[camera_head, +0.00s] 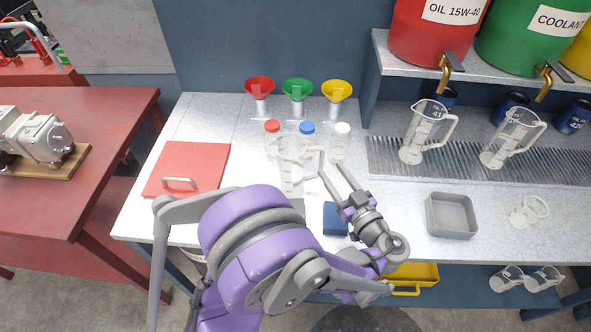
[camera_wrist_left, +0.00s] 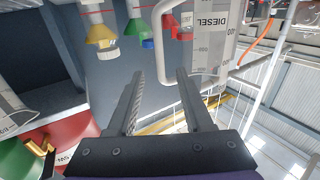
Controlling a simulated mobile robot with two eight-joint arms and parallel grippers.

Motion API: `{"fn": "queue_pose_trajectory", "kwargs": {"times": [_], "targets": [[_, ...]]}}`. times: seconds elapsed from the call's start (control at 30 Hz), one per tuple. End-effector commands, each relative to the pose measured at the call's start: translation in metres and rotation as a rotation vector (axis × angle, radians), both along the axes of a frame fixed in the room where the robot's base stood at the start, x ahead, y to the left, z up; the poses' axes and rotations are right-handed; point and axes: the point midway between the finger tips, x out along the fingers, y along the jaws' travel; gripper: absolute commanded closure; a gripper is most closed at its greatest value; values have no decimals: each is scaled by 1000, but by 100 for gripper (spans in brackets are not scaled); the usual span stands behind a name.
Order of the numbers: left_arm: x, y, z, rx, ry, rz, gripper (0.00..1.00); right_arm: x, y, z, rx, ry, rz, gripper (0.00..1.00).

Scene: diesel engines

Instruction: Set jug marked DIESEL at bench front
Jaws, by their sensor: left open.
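The clear jug (camera_head: 291,178) stands on the bench in the head view, behind my purple left arm, with its handle on the right side. Its DIESEL label (camera_wrist_left: 228,22) shows in the left wrist view, where the picture is turned. My left gripper (camera_head: 332,172) is open and empty just right of the jug, with its fingers pointing at the handle. In the left wrist view the handle (camera_wrist_left: 158,40) is ahead of the fingertips, close to the gap between them. Contact cannot be told. My arm hides part of the bench front. My right gripper is not in view.
Bottles with red, blue and white caps (camera_head: 340,142) stand behind the jug, below three funnels (camera_head: 297,88). A blue block (camera_head: 335,220) and a grey tray (camera_head: 452,215) are to the right. A red panel (camera_head: 190,165) lies left. Two jugs (camera_head: 424,132) stand on the grating.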

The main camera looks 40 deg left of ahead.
Motion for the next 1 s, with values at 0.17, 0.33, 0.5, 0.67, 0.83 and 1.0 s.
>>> {"fn": "queue_pose_trajectory", "kwargs": {"times": [0.17,0.33,0.5,0.67,0.83,1.0], "targets": [[7,13,0,0,1,0,49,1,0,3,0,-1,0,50],[18,33,2,0,1,4,49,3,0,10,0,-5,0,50],[29,53,2,0,1,2,49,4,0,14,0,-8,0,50],[33,58,1,-1,2,-1,49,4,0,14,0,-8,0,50],[32,57,1,-1,2,-2,53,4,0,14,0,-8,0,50],[32,57,1,-1,2,-2,83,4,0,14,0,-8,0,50]]}}
